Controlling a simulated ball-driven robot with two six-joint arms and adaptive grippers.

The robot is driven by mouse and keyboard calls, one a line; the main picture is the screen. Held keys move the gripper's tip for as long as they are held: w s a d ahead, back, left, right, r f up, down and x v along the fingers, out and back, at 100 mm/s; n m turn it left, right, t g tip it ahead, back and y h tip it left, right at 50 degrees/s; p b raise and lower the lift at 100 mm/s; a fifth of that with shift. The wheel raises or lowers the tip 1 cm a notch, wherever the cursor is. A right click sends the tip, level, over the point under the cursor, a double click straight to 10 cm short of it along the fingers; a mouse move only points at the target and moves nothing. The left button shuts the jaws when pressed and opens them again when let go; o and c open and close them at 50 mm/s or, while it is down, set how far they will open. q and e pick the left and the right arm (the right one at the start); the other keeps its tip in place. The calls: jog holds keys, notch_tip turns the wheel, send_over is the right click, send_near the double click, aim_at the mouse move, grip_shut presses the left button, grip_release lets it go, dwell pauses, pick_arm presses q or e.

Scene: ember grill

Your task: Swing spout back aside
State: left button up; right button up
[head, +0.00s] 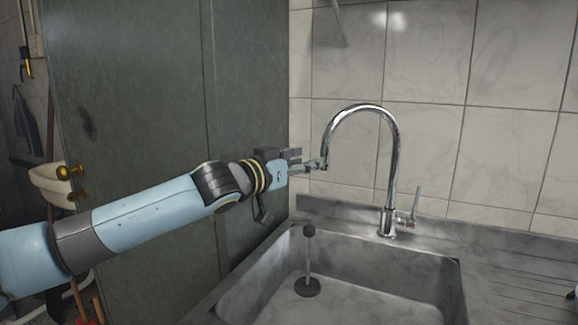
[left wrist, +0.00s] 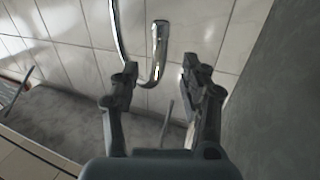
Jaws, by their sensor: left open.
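The chrome gooseneck spout (head: 364,107) rises from its base behind the sink and arches left, its free end hanging over the sink's back left. My left gripper (head: 318,165) is open, with its fingertips at that free end. In the left wrist view the spout (left wrist: 157,50) shows between the two open fingers (left wrist: 162,75), nearer the left fingertip. I cannot tell whether either finger touches it. The tap's lever (head: 413,207) stands up at the right of the base.
The steel sink basin (head: 350,265) lies below the spout, with a dark upright plug or stopper (head: 308,270) in it. A tall dark green cabinet panel (head: 150,130) stands close behind my left arm. The tiled wall (head: 440,60) is behind the tap.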

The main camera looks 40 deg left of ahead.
pick_arm(q)
jog(key=shift+s, duration=2.3)
jog(key=shift+a, duration=0.1)
